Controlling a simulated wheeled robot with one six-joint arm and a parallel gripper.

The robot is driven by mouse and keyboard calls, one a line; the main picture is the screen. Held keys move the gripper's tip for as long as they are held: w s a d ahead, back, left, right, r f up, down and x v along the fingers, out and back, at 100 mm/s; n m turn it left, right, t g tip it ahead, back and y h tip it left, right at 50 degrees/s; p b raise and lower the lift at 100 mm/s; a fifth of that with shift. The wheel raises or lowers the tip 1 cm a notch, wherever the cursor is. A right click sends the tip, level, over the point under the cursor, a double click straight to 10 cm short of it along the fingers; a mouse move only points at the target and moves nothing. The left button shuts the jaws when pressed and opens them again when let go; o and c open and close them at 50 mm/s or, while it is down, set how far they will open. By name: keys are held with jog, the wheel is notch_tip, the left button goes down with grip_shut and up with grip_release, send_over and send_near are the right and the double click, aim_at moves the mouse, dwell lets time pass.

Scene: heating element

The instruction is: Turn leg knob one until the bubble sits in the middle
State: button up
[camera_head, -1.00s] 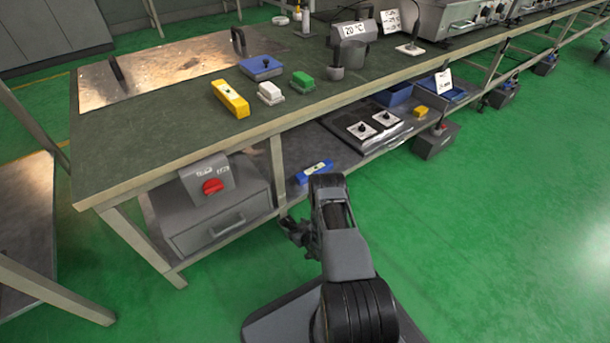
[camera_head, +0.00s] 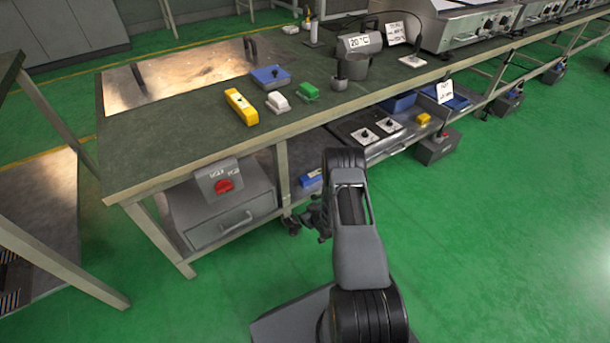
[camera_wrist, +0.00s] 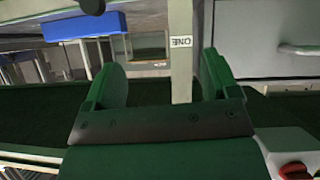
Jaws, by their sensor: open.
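My gripper (camera_head: 310,218) is low in front of the bench, near its middle front leg (camera_head: 283,172). In the wrist view my gripper (camera_wrist: 162,72) shows two green fingers, wide apart with nothing between them. Past them stands a pale upright leg (camera_wrist: 181,80) with an upside-down label reading ONE (camera_wrist: 181,41). I cannot make out a leg knob for certain. A yellow bar (camera_head: 240,107) lies on the bench top; it may be a level, but no bubble can be read. A blue bar (camera_head: 311,178) on the lower shelf is partly hidden behind my arm.
A grey drawer box with a red knob (camera_head: 223,186) sits under the bench, left of the leg. A blue box (camera_head: 270,77), a white block (camera_head: 278,102) and a green block (camera_head: 308,92) stand on top. Green floor (camera_head: 500,240) at right is clear.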

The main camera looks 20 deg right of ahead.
notch_tip(320, 180, up, 17)
jog(key=w+g+h+p, duration=0.1)
jog(key=w+g+p, duration=0.1)
jog(key=w+p, duration=0.1)
jog(key=shift+r+h+p, duration=0.15)
jog(key=shift+h+p, duration=0.15)
jog(key=shift+p, duration=0.1)
jog(key=shift+c, duration=0.4)
